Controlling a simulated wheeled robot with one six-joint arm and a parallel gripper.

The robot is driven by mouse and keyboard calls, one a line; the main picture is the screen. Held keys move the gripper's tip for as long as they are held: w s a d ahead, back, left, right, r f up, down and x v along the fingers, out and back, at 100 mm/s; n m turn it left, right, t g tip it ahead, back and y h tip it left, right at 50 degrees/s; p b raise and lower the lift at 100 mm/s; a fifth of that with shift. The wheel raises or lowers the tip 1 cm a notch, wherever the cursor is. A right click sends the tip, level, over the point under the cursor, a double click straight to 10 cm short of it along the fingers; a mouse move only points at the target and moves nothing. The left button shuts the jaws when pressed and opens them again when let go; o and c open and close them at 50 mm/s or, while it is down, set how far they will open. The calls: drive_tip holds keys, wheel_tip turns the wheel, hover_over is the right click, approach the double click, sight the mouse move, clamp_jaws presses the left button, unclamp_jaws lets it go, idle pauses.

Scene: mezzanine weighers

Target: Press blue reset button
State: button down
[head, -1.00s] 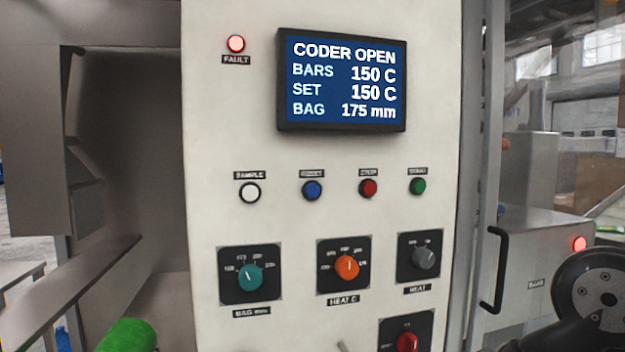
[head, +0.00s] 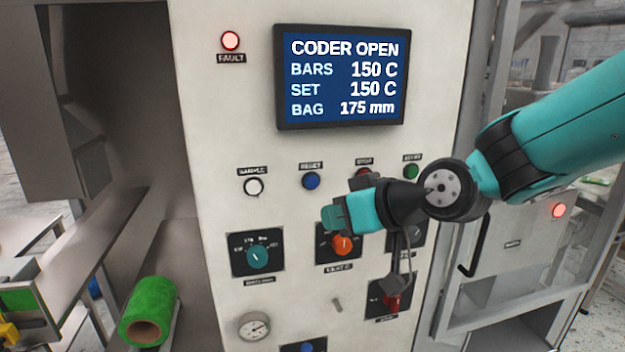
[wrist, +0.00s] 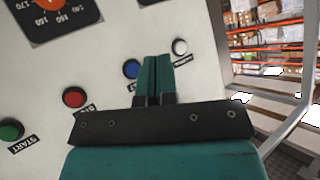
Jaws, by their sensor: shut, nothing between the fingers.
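The blue reset button (head: 311,181) is on the pale panel below the display, between the white sample button (head: 253,187) and the stop button, which is mostly hidden behind my arm. My gripper (head: 332,219) is in front of the panel, lower and to the right of the blue button in the head view. In the wrist view the blue button (wrist: 132,69) shows just left of my closed fingers (wrist: 157,62). The fingers are shut and empty. I cannot tell how far the tips are from the panel.
The display (head: 342,78) reads CODER OPEN, and the fault lamp (head: 230,41) is lit red. The red button (wrist: 74,97) and green button (wrist: 11,129) show in the wrist view. Knobs (head: 258,256) sit below the button row. A green roll (head: 150,308) is at lower left.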

sight(320, 191)
drive_tip(key=shift+w+a+p, duration=0.4)
drive_tip(key=shift+w, duration=1)
drive_tip(key=shift+w+a+p, duration=0.35)
drive_tip(key=shift+w+a, duration=0.05)
drive_tip(key=shift+w, duration=1)
drive_tip(key=shift+w+a+p, duration=0.4)
drive_tip(key=shift+w, duration=1)
drive_tip(key=shift+w+a, duration=0.1)
drive_tip(key=shift+w, duration=0.3)
drive_tip(key=shift+w+a, duration=0.1)
drive_tip(key=shift+w, duration=0.3)
drive_tip(key=shift+s+b, duration=0.15)
drive_tip(key=shift+b, duration=0.15)
drive_tip(key=shift+s+d+b, duration=0.2)
drive_tip(key=shift+s+b, duration=0.2)
drive_tip(key=shift+s, duration=0.25)
